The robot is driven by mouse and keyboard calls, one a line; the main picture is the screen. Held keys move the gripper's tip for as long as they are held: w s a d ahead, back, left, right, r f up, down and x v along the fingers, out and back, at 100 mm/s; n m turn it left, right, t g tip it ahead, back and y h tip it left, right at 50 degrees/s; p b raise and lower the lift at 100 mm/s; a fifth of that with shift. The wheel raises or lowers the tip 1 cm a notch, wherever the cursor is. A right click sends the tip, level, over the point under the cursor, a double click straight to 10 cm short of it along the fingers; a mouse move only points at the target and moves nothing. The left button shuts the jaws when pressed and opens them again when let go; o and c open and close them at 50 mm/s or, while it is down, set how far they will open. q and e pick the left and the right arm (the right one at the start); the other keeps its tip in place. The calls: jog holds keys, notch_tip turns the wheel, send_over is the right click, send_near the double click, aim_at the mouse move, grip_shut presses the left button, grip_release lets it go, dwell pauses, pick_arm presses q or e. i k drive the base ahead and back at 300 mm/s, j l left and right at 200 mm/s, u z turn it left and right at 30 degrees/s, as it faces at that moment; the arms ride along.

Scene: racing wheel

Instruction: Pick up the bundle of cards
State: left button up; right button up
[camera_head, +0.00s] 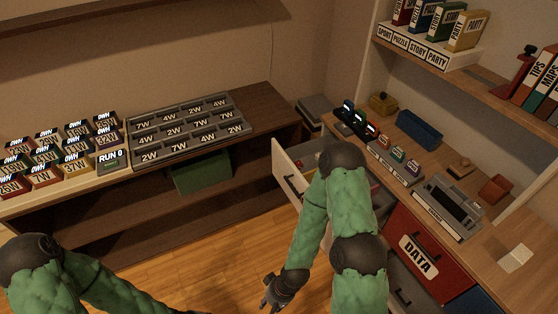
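I cannot make out a bundle of cards for certain. A small pale, flat item (515,257) lies on the right desk near its front corner; it is too small to tell whether it is cards. The drawer (290,170) under the desk stands open with small coloured items inside, partly hidden by my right arm. My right gripper (271,293) hangs low over the wooden floor, in front of the desk and away from the pale item. It holds nothing that I can see, and its finger gap is unclear. My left arm enters at lower left; its gripper is outside the picture.
A long shelf on the left bears several labelled blocks (72,160) and a grey slotted tray (190,130). The right desk (490,255) carries a grey device (448,206), a blue case (419,130) and small cartridges. A red DATA drawer (425,245) is below. Books stand on upper shelves.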

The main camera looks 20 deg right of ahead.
aim_at(515, 257)
jog(key=k+z, duration=0.1)
jog(key=z, duration=2.7)
jog(key=i+u, duration=0.1)
